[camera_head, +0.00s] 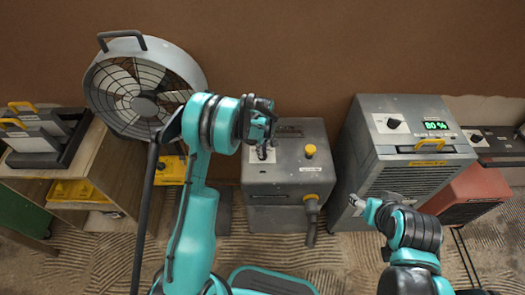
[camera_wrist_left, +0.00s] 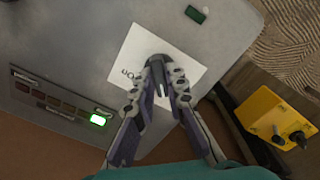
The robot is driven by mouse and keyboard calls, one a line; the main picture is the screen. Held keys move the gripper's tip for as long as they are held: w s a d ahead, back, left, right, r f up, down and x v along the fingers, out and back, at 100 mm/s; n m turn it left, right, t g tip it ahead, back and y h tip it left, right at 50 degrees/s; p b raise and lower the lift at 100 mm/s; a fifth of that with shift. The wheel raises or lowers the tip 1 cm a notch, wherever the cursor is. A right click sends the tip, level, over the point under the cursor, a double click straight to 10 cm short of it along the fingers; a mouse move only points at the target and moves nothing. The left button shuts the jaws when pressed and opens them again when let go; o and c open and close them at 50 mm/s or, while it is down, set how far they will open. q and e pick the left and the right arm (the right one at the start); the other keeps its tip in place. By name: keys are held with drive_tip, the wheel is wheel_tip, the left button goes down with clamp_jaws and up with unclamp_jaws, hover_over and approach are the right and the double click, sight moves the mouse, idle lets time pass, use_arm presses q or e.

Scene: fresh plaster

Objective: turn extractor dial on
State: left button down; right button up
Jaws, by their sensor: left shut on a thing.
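The extractor is a grey metal box (camera_head: 292,176) in the middle of the head view, below the wall. Its top also fills much of the left wrist view (camera_wrist_left: 70,45). A dark dial (camera_wrist_left: 156,64) sits on a white label (camera_wrist_left: 135,48) with partly covered lettering. My left gripper (camera_wrist_left: 166,88) is shut on the dial from above, with a finger on each side. In the head view my left gripper (camera_head: 262,142) hides most of the dial. My right gripper (camera_head: 356,204) is low at the right, away from the extractor; its fingers are too small to judge.
The extractor top has a yellow knob (camera_head: 309,151); a lit green lamp (camera_wrist_left: 98,119) shows in the wrist view. A grey unit (camera_head: 368,150) with an "80 %" display stands right. A round fan (camera_head: 140,95) and a wooden shelf (camera_head: 105,172) stand left.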

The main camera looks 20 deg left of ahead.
use_arm(q)
drive_tip(key=m+b, duration=0.1)
drive_tip(key=m, duration=0.3)
drive_tip(key=m+b, duration=0.1)
drive_tip(key=m, duration=0.3)
drive_tip(key=shift+m, duration=0.3)
drive_tip(key=m+b, duration=0.1)
drive_tip(key=m, duration=0.3)
drive_tip(key=shift+m, duration=0.3)
drive_tip(key=shift+m+b, duration=0.4)
drive_tip(key=shift+m, duration=1.8)
drive_tip(key=c, duration=1.5)
unclamp_jaws()
drive_tip(key=shift+c, duration=0.2)
